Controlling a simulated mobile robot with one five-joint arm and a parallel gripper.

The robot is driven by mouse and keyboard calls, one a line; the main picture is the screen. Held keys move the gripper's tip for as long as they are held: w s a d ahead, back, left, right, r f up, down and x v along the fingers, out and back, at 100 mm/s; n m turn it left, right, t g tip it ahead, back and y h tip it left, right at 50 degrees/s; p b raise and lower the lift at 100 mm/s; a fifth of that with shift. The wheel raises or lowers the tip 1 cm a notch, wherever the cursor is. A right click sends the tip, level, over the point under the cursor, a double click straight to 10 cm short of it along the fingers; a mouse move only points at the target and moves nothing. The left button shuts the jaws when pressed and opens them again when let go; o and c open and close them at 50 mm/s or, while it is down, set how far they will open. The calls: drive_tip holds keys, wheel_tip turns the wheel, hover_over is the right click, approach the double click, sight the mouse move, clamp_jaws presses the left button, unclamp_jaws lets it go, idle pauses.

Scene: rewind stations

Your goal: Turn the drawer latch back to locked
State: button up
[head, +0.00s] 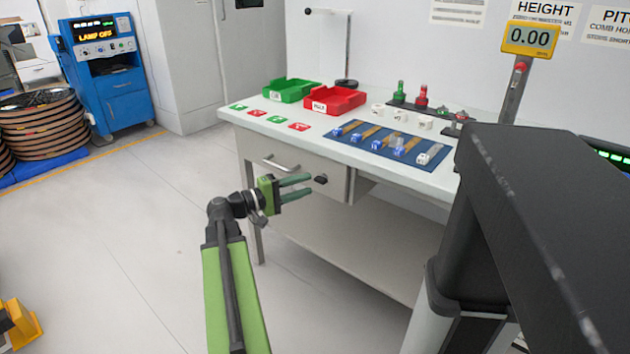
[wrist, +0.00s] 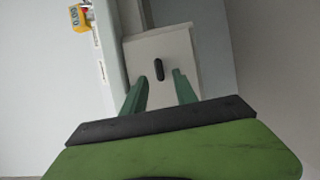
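The drawer latch (head: 321,180) is a small dark knob on the right part of the grey drawer front (head: 337,187), under the workbench top. In the head view it looks roughly level, slightly tilted. In the wrist view the latch (wrist: 159,69) is a dark upright oval on the pale drawer front (wrist: 183,47). My gripper (head: 310,185) is open, its two green fingers pointing at the latch from the left. In the wrist view my gripper (wrist: 160,78) has one finger on each side below the latch. I cannot tell whether they touch it.
A drawer handle (head: 281,164) sits left of the latch. The workbench top (head: 255,123) carries a green bin (head: 289,91), a red bin (head: 336,100) and a blue mat (head: 373,147) with small parts. Open floor (head: 130,220) lies to the left.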

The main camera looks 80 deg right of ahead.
drive_tip(key=v, duration=1.3)
drive_tip(key=shift+a, duration=0.1)
drive_tip(key=w+a+f+n+t+h, duration=0.1)
drive_tip(key=w+a+f+n+t, duration=0.25)
drive_tip(key=w+a, duration=0.7)
drive_tip(key=w+a+f+n+t+h, duration=0.1)
drive_tip(key=w+a+f+n+t, duration=0.35)
drive_tip(key=w, duration=0.95)
drive_tip(key=w+a+f+n+t+y, duration=0.1)
drive_tip(key=w+a+f+t+y, duration=0.25)
drive_tip(key=a, duration=0.95)
drive_tip(key=w+a+f+t+y+p, duration=0.1)
drive_tip(key=w+a+f+y, duration=0.35)
drive_tip(key=a, duration=0.95)
drive_tip(key=w+a+f+n+t+y, duration=0.15)
drive_tip(key=a+f+y, duration=0.4)
drive_tip(key=a, duration=0.75)
wheel_tip(320, 180, up, 37)
drive_tip(key=a+p, duration=0.1)
drive_tip(key=p, duration=3.7)
drive_tip(key=shift+w+a+f, duration=0.15)
drive_tip(key=shift+w+a, duration=0.05)
drive_tip(key=shift+a, duration=0.15)
